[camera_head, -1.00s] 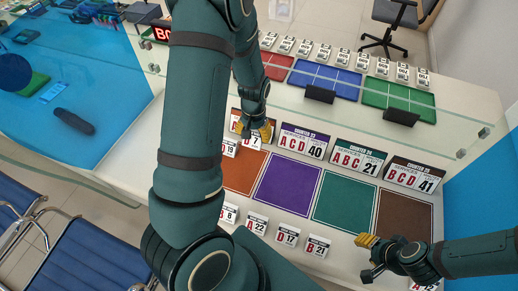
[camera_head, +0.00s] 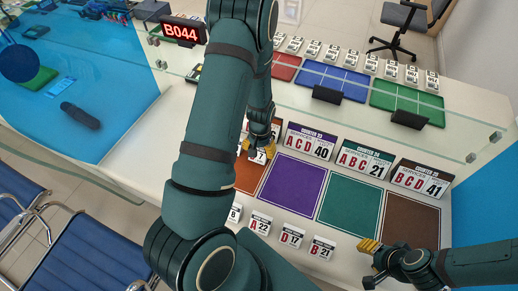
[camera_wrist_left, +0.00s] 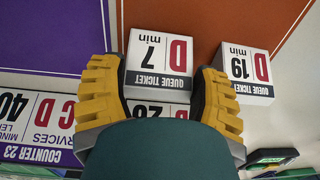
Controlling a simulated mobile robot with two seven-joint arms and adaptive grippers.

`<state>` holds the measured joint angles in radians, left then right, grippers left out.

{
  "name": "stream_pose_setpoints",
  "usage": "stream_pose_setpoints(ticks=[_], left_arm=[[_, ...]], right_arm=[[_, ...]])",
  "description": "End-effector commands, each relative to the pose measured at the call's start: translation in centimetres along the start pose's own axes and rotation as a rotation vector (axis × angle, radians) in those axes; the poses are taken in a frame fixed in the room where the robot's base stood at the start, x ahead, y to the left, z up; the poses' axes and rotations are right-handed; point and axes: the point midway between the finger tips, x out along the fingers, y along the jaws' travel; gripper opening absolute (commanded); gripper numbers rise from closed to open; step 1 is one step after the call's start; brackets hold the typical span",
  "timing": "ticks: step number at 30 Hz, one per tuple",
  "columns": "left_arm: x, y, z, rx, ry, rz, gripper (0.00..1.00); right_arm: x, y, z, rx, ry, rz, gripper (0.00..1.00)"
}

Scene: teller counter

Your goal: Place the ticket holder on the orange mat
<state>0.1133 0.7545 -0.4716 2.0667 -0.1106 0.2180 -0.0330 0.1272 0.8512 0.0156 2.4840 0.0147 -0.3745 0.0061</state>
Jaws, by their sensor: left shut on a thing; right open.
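My left gripper (camera_head: 257,148) is shut on a small white ticket holder (camera_head: 258,157) reading D 7 min. In the left wrist view this holder (camera_wrist_left: 157,48) sits between the two yellow fingers. The orange mat (camera_head: 246,178) lies leftmost in the mat row, partly hidden by my left arm. It also shows at the top of the wrist view (camera_wrist_left: 225,22). The holder is over the mat's back part; whether it touches the mat, I cannot tell. My right gripper (camera_head: 370,261) is open and empty near the brown mat.
A D 19 ticket holder (camera_wrist_left: 246,70) stands close beside the held one. Counter signs stand behind the purple mat (camera_head: 293,184), green mat (camera_head: 349,198) and brown mat (camera_head: 410,221). Several ticket holders (camera_head: 290,238) line the front.

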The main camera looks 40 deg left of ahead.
Motion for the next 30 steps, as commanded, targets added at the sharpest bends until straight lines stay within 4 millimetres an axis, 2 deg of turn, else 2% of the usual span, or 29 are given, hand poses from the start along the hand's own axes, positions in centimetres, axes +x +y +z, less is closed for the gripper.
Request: stream_pose_setpoints(ticks=[3,4,6,19,23,30], left_arm=[[0.4,0.0,0.0,0.0,0.0,0.0,0.3],[0.4,0.0,0.0,0.0,0.0,0.0,0.75],[0.3,0.0,0.0,0.0,0.0,0.0,0.99],[-0.4,0.0,0.0,0.0,0.001,0.0,0.99],[-2.3,0.0,-0.1,0.0,0.004,0.0,0.99],[-7.4,0.1,-0.1,0.001,0.004,0.001,0.99]], right_arm=[[0.3,0.1,0.1,-0.001,-0.002,0.0,0.47],[0.3,0.1,0.1,-0.001,-0.003,0.0,0.47],[0.2,0.1,0.1,-0.001,-0.003,0.0,0.47],[-0.2,-0.1,-0.1,0.0,0.001,0.0,0.47],[-0.4,-0.1,-0.2,0.001,0.003,0.0,0.47],[-1.2,-0.4,-0.4,0.002,0.007,0.0,0.47]])
